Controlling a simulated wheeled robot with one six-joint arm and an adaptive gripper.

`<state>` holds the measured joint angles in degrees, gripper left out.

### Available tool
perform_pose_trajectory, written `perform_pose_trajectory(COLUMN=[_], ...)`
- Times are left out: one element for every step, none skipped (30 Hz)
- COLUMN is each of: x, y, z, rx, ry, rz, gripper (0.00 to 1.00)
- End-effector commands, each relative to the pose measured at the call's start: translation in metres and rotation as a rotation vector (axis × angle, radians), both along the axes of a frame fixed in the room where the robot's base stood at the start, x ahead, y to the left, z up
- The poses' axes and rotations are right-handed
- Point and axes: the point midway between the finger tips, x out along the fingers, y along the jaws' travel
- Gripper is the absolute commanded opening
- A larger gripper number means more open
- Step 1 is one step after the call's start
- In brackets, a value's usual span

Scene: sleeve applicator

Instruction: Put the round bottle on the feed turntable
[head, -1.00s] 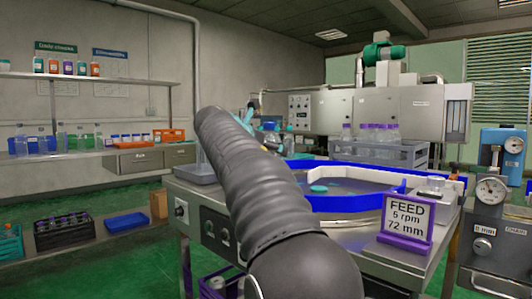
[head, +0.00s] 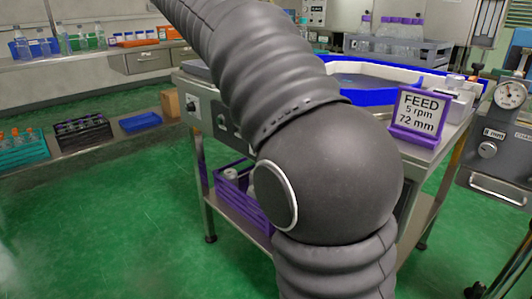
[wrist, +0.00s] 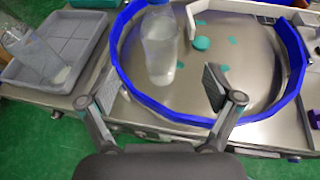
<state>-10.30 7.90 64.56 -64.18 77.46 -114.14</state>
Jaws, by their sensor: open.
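A clear round bottle (wrist: 160,52) with a blue cap stands upright in the wrist view, inside the blue rim of the feed turntable (wrist: 245,62). Its base appears to rest on the steel surface near the rim's front. My gripper (wrist: 160,88) is open, with one finger on each side of the bottle and a visible gap to both. In the head view my arm hides the gripper and the bottle. The turntable's blue rim (head: 372,97) shows there behind the purple FEED sign (head: 418,112), which reads 5 rpm, 72 mm.
A grey crate of purple-capped bottles (head: 405,48) stands behind. Green floor is clear at the left.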

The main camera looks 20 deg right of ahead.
Motion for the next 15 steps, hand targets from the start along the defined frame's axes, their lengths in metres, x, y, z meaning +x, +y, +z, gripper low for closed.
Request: perform_pose_trajectory(x=[0.0, -0.001, -0.003, -0.005, -0.009, -0.015, -0.021, -0.027, -0.038, -0.045, -0.053, -0.064, -0.073, -0.081, -0.094], y=[0.0, 0.0, -0.001, -0.001, -0.001, -0.002, -0.002, -0.002, -0.002, -0.002, -0.001, 0.001, 0.002, 0.004, 0.007], z=[0.0, -0.001, -0.003, -0.006, -0.01, -0.017, -0.024, -0.032, -0.044, -0.054, -0.064, -0.078, -0.088, -0.098, -0.112], rx=[0.002, 0.006, 0.021, 0.037, 0.063, 0.106, 0.149, 0.199, 0.272, 0.329, 0.386, 0.462, 0.518, 0.575, 0.652], ry=[-0.001, -0.004, -0.013, -0.022, -0.038, -0.063, -0.087, -0.115, -0.155, -0.186, -0.216, -0.253, -0.283, -0.311, -0.35], rz=[-0.001, 0.0, -0.001, -0.003, -0.006, -0.013, -0.019, -0.029, -0.047, -0.063, -0.081, -0.106, -0.13, -0.153, -0.192], gripper=[0.9, 0.9, 0.9, 0.9, 0.9, 0.9, 0.9, 0.9, 0.9, 0.9, 0.9, 0.9, 0.9, 0.9, 0.9])
